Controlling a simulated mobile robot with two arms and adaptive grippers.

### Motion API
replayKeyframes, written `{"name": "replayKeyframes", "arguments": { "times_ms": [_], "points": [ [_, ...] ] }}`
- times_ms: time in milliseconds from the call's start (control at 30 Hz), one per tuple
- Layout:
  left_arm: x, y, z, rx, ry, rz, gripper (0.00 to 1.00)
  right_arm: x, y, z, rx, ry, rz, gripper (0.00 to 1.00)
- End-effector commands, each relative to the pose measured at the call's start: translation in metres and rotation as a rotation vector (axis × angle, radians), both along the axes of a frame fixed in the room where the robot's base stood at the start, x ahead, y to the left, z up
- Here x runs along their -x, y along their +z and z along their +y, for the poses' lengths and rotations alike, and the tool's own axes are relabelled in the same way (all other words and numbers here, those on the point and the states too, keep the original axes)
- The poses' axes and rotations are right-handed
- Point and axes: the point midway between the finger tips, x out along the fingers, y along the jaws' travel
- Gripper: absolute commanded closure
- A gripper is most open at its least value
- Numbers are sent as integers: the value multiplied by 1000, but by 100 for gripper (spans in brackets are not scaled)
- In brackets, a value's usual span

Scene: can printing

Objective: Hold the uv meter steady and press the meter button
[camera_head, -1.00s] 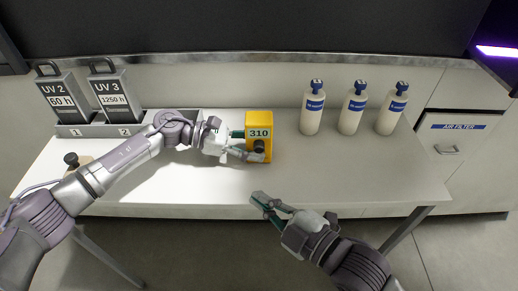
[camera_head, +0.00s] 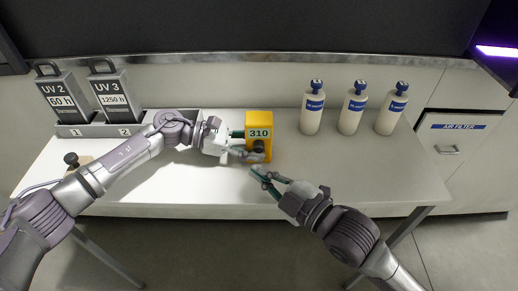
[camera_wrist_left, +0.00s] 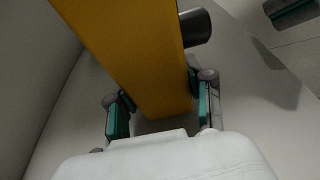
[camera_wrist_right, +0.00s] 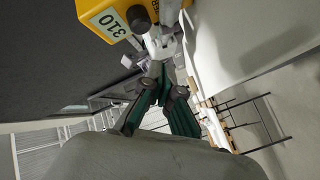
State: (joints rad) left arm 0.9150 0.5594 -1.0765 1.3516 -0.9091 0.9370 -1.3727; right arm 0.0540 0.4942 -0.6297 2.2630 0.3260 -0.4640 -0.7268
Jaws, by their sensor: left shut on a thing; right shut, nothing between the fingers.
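The yellow uv meter (camera_head: 259,122) stands upright on the table, its face reading 310, with a dark round button (camera_head: 258,146) low on its front. My left gripper (camera_head: 243,145) is shut on the meter from its left side. In the left wrist view the fingers lie on both sides of the yellow body (camera_wrist_left: 140,60), and the button (camera_wrist_left: 196,27) sticks out to the right. My right gripper (camera_head: 257,173) is shut and empty, in front of and below the button, apart from it. The right wrist view shows the meter (camera_wrist_right: 104,14) and button (camera_wrist_right: 138,18) beyond the fingers (camera_wrist_right: 158,88).
Three white bottles with blue caps (camera_head: 350,112) stand at the back right of the table (camera_head: 370,172). Two grey UV units (camera_head: 115,95) sit in a numbered holder (camera_head: 72,131) at the left. A dark knob (camera_head: 71,159) is near the left edge. The right front table is clear.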

Motion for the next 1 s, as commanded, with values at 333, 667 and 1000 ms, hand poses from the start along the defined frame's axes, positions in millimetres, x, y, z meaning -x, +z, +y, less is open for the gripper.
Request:
{"name": "replayKeyframes", "arguments": {
  "times_ms": [333, 667, 1000],
  "points": [
    [0, 0, 0, -1, 1, 0, 68, -27, 0, 0, 1, 1, 1, 100],
    [0, 0, 0, -1, 1, 0, 68, -29, 0, 0, 1, 1, 1, 100],
    [0, 0, 0, -1, 1, 0, 68, -29, 0, 0, 1, 1, 1, 100]
  ]
}}
